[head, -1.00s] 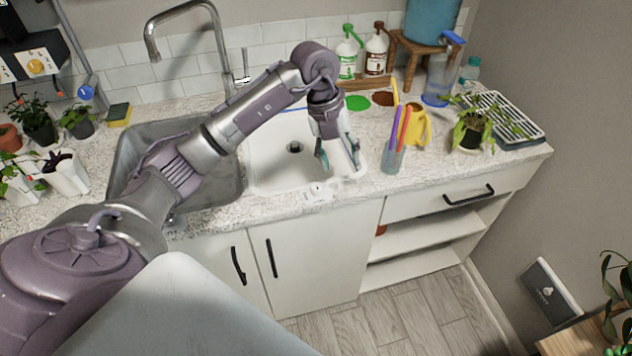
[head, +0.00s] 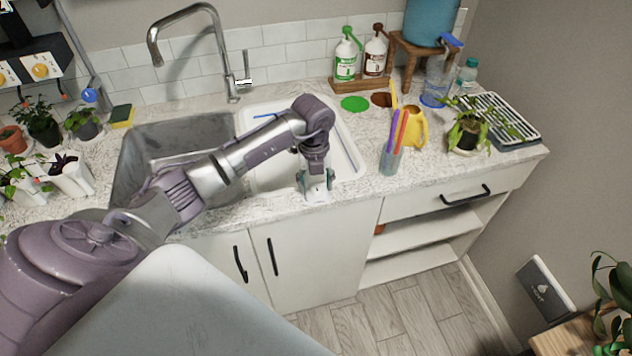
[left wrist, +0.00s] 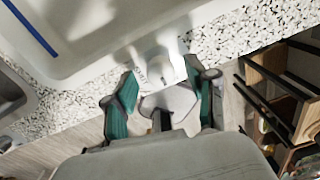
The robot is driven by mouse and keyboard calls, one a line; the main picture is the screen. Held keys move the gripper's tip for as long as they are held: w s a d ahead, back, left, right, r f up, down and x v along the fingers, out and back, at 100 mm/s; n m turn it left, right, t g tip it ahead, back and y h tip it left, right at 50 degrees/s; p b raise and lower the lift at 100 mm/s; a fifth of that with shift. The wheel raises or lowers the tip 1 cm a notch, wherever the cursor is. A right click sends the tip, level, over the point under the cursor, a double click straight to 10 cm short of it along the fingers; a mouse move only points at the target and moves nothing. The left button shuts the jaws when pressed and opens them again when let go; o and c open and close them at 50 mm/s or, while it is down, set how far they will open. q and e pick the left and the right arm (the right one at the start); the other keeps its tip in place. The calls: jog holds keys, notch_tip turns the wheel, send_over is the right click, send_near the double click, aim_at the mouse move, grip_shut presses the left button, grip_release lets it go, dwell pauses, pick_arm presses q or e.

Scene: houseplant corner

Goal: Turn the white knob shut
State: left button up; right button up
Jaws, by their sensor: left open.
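The white knob (head: 317,195) sits on a small white base at the front edge of the speckled counter, in front of the white sink basin. In the head view my left gripper (head: 316,181) points down over it, its fingers apart on either side. In the left wrist view the knob (left wrist: 160,66) shows between and just beyond the open green-padded fingers (left wrist: 161,82). Some lettering beside it is too small to read. The gripper partly hides the knob, and I cannot tell whether a finger touches it. My right gripper is not in view.
The white basin (head: 352,172) and a steel sink (head: 135,160) lie behind, under the faucet (head: 222,50). A cup of coloured sticks (head: 391,160) and a yellow watering can (head: 416,127) stand to the right. Cabinet doors (head: 322,255) drop below the counter edge.

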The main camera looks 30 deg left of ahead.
pick_arm(q)
jog(key=shift+f, duration=0.5)
jog(key=shift+c, duration=0.2)
grip_shut()
